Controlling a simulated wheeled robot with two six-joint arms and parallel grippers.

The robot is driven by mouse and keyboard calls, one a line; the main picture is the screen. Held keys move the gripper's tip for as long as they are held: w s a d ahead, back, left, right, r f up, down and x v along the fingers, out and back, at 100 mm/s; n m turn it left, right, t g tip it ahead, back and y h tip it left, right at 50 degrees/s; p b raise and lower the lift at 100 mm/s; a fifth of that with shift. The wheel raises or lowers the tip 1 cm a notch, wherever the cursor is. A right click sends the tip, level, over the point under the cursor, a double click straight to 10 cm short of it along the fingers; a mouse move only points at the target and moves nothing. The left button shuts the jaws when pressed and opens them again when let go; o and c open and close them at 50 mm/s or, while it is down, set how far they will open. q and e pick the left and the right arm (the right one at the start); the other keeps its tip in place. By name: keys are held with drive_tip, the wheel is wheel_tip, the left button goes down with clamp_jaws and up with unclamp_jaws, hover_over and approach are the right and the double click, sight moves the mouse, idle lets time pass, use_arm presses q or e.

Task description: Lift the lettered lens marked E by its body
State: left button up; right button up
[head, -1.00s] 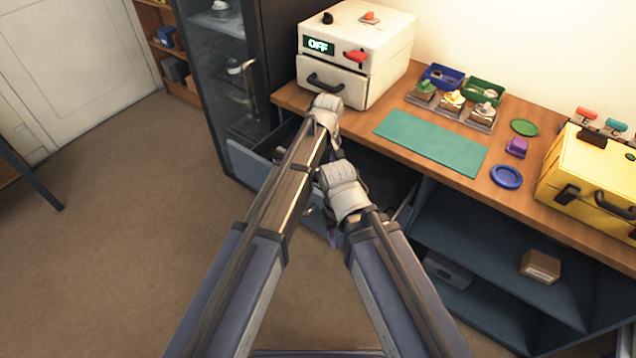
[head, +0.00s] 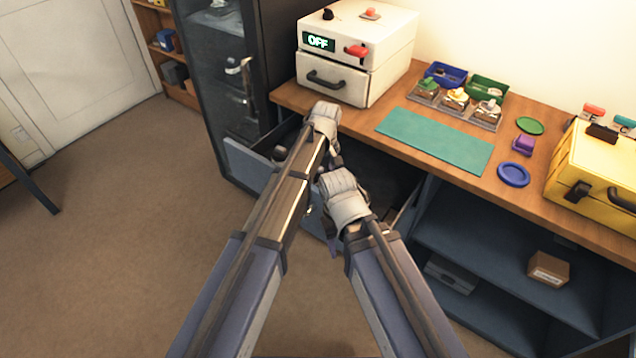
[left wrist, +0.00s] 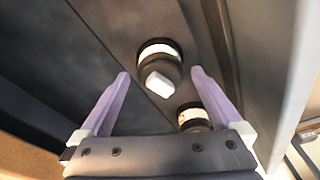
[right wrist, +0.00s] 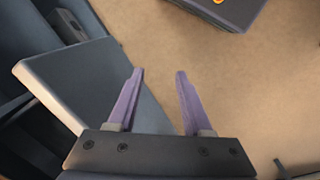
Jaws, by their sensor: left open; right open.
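Two dark, round lenses lie inside the open drawer in the left wrist view. The nearer-to-centre lens (left wrist: 160,58) has a pale band and a white block-like part, and sits ahead of my left fingertips, between their lines. The second lens (left wrist: 193,117) is partly hidden behind my gripper. No letter is readable on either, so I cannot tell which is E. My left gripper (left wrist: 162,74) is open and empty, pointing down into the drawer; in the head view it (head: 335,158) is mostly hidden by its own wrist. My right gripper (right wrist: 160,72) is open and empty.
The drawer front (head: 248,168) stands pulled out below the wooden counter (head: 450,165). A white box with an OFF display (head: 345,60), a green mat (head: 435,140), small trays and a yellow case (head: 595,170) stand on the counter. A glass cabinet stands at left.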

use_arm(q)
drive_tip(key=f+b, duration=0.3)
drive_tip(key=f, duration=0.1)
drive_tip(key=shift+w+a, duration=0.15)
drive_tip(key=shift+w, duration=0.15)
drive_tip(key=shift+r, duration=0.1)
drive_tip(key=c, duration=1.2)
